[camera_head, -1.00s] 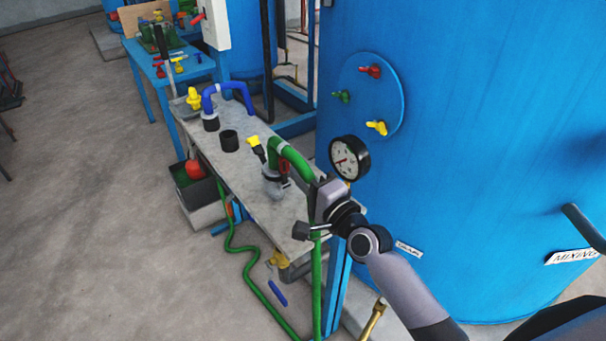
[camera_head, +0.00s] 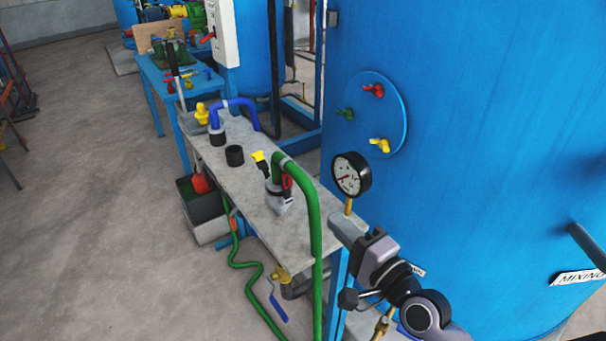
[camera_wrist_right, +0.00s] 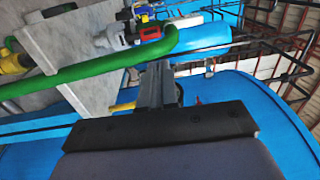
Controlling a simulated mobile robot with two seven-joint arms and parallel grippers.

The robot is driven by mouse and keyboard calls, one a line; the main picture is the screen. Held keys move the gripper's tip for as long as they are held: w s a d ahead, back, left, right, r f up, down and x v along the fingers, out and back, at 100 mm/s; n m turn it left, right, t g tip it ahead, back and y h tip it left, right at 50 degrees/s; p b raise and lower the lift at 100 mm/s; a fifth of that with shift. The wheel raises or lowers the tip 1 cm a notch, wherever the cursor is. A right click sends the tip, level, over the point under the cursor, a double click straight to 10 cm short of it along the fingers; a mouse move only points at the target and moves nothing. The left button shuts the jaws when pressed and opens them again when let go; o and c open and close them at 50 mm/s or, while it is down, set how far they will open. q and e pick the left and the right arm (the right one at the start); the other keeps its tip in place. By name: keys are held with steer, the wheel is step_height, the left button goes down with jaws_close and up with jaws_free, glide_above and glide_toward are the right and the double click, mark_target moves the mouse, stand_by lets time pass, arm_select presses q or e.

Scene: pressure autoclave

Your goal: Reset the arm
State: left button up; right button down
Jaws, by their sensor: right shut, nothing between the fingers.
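My right arm comes in from the lower right in the head view. Its gripper (camera_head: 340,224) points up and left, just below the round pressure gauge (camera_head: 351,175) and to the right of the green hose (camera_head: 314,225). In the right wrist view the fingers (camera_wrist_right: 157,74) are together with nothing between them. The green hose (camera_wrist_right: 90,70) crosses that view beyond and to the left of the fingers. Whether the gripper touches the gauge's brass stem cannot be told. My left gripper is not in view.
A narrow table (camera_head: 262,212) carries the hose fittings, a black cup (camera_head: 234,156) and a blue pipe (camera_head: 238,103). The big blue tank (camera_head: 470,140) with three small valves stands on the right. A grey bin (camera_head: 207,212) is under the table. Open floor (camera_head: 100,200) lies left.

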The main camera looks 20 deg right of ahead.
steer(key=s+d+f+n+g+h, duration=0.1)
steer(key=s+f+n+g+h, duration=0.1)
steer(key=s+f+n, duration=0.6)
steer(key=s+d+f+n+g+h, duration=0.1)
steer(key=s+f+n+g, duration=0.4)
steer(key=f, duration=0.8)
steer(key=s+n+h+p, duration=0.1)
steer(key=s+n, duration=0.2)
steer(key=shift+s+d, duration=0.25)
steer(key=shift+s, duration=0.15)
steer(key=shift+w+f, duration=0.1)
